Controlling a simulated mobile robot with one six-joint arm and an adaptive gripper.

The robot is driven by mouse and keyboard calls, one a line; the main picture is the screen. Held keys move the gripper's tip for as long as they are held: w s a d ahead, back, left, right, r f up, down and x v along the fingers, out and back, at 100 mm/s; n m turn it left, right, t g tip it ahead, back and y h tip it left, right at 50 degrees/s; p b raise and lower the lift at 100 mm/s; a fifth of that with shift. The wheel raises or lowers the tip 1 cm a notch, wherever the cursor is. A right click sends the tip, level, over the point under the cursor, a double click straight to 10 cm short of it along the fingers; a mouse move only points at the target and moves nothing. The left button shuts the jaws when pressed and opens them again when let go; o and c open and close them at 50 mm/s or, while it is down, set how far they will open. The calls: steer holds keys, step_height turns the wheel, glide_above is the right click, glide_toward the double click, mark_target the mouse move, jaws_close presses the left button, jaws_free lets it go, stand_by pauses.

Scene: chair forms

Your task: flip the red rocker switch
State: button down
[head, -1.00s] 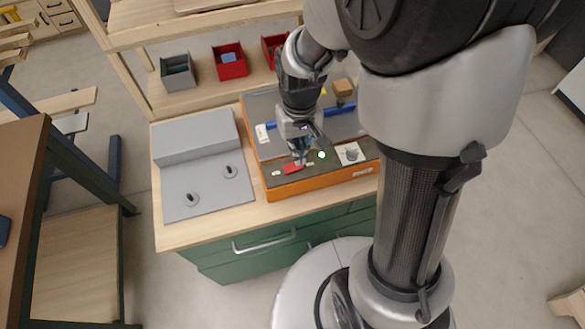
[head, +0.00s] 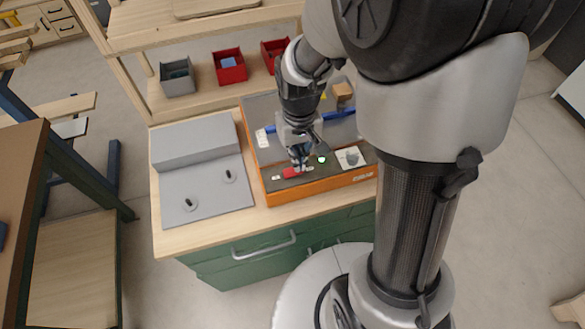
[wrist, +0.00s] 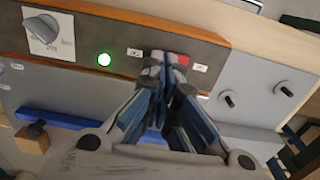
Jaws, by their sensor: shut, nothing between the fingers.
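The red rocker switch (head: 291,173) sits on the dark sloped front face of the orange-edged console (head: 322,189), between two small white labels. In the wrist view a part of the red switch (wrist: 183,60) shows just beyond my fingertips, and the rest is hidden behind them. My gripper (head: 299,164) is shut and empty, pointing down at the right part of the switch. In the wrist view its fingertips (wrist: 163,58) overlap the switch's edge. I cannot tell whether they touch it. A green lamp (head: 322,160) glows to the right of the switch.
A grey knob on a white plate (head: 351,157) is right of the lamp. A blue bar (head: 338,113) and a wooden block (head: 342,90) are on the console's rear part. A grey panel with two black toggles (head: 205,192) stands left. Bins (head: 229,66) line the shelf behind.

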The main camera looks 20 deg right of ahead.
steer(key=shift+f+b, duration=1)
steer(key=shift+f, duration=0.45)
stand_by(1.1)
steer(key=shift+r, duration=0.1)
step_height(320, 180, up, 7)
steer(key=p, duration=0.6)
stand_by(0.7)
steer(key=s+r+t, duration=0.4)
steer(key=s+r, duration=1.1)
steer(key=r, duration=0.3)
steer(key=shift+t, duration=0.3)
